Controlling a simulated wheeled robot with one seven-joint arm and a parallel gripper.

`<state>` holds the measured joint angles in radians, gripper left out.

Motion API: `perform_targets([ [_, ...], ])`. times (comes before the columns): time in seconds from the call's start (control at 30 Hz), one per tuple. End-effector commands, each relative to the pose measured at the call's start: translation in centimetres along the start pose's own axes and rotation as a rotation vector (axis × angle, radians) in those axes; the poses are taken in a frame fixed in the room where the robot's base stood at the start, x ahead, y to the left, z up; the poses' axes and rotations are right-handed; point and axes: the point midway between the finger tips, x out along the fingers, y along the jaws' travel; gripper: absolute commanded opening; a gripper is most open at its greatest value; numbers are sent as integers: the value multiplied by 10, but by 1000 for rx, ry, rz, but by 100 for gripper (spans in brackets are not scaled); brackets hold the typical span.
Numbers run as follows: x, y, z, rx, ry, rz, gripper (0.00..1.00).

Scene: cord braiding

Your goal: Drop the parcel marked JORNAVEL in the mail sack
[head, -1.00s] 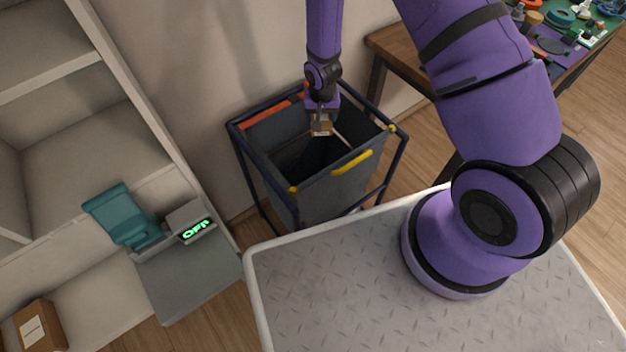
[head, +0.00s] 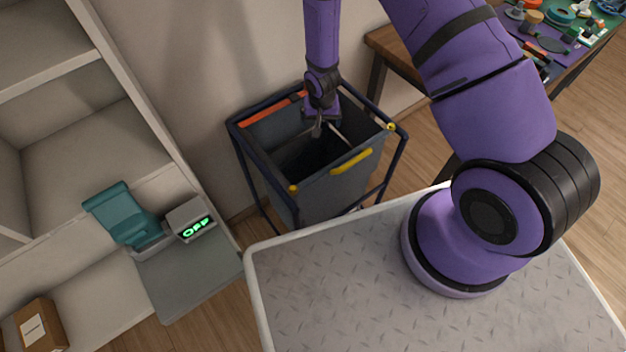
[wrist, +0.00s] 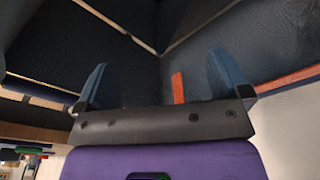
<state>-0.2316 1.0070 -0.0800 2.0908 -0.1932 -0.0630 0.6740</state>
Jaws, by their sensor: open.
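The mail sack is a dark grey fabric bag (head: 335,196) in a dark tube frame, standing on the floor near the wall. Its mouth is open upward and its inside is dark. My gripper (head: 318,130) is over the mouth of the sack, pointing down, open and empty. In the wrist view the two blue fingertips of my gripper (wrist: 164,80) stand wide apart with nothing between them, and the sack's inner walls (wrist: 140,70) lie beyond. The parcel that was in the gripper is not visible now; the dark inside of the sack hides its bottom.
A brown box with a white label (head: 40,326) sits on the lower shelf at left. A cluttered workbench (head: 560,40) is at upper right.

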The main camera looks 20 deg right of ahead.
Motion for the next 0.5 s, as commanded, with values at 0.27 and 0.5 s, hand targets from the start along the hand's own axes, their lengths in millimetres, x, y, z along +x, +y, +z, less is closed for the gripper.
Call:
perform_targets([
  [0.27,-12,0,-1,1,2,-1,95],
  [0.5,-50,-1,-1,1,3,-2,95],
])
